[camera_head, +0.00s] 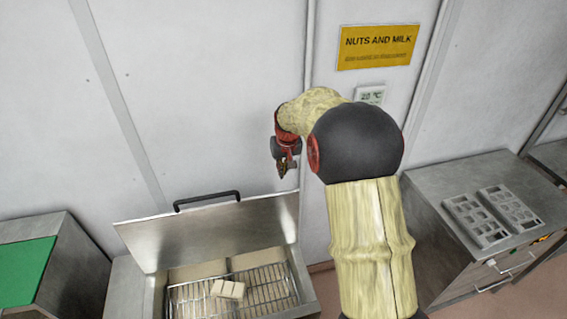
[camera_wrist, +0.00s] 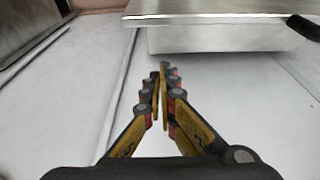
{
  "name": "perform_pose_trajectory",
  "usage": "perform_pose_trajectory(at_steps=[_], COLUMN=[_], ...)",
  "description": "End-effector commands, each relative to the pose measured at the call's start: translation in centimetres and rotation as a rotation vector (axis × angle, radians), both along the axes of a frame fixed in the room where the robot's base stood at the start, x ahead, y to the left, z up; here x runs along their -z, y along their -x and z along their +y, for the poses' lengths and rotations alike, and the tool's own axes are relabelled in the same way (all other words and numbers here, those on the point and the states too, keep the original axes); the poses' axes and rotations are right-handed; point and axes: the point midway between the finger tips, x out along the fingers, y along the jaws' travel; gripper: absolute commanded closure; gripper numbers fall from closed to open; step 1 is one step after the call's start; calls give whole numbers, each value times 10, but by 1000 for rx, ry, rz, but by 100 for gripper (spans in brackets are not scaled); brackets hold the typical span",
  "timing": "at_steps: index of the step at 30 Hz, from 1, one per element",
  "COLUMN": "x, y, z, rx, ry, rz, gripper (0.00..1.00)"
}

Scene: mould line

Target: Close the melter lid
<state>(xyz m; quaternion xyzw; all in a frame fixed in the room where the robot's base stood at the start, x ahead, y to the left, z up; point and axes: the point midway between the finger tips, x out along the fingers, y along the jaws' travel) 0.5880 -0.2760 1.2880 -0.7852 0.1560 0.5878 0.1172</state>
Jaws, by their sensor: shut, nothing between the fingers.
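The melter (camera_head: 305,284) stands at the lower middle of the head view, with its steel lid (camera_head: 215,236) raised at the back. The lid has a black bar handle (camera_head: 207,198) along its top edge. Inside the melter a wire rack (camera_head: 262,284) carries a pale block (camera_head: 228,289). My gripper (camera_head: 284,172) is above and to the right of the lid, near the wall, apart from it. In the wrist view my gripper (camera_wrist: 160,70) is shut and empty. The lid (camera_wrist: 215,10) shows beyond the fingertips at the top right, with one end of its handle (camera_wrist: 304,27).
A steel counter (camera_head: 430,190) with two grey moulds (camera_head: 477,221) (camera_head: 511,206) stands at the right. A cabinet with a green top (camera_head: 25,270) stands at the left. A yellow sign (camera_head: 378,46) and a small display (camera_head: 370,95) are on the white wall.

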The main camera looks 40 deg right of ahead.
Motion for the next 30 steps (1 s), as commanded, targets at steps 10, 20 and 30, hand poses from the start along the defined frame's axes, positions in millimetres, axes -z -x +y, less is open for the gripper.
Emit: perform_pose_trajectory(at_steps=[10, 20, 30], x=[31, 31, 32], y=[5, 27, 27], z=[2, 11, 12], rx=[0, 0, 0], ry=[1, 0, 0], rz=[-2, -1, -1], gripper=[100, 100, 100])
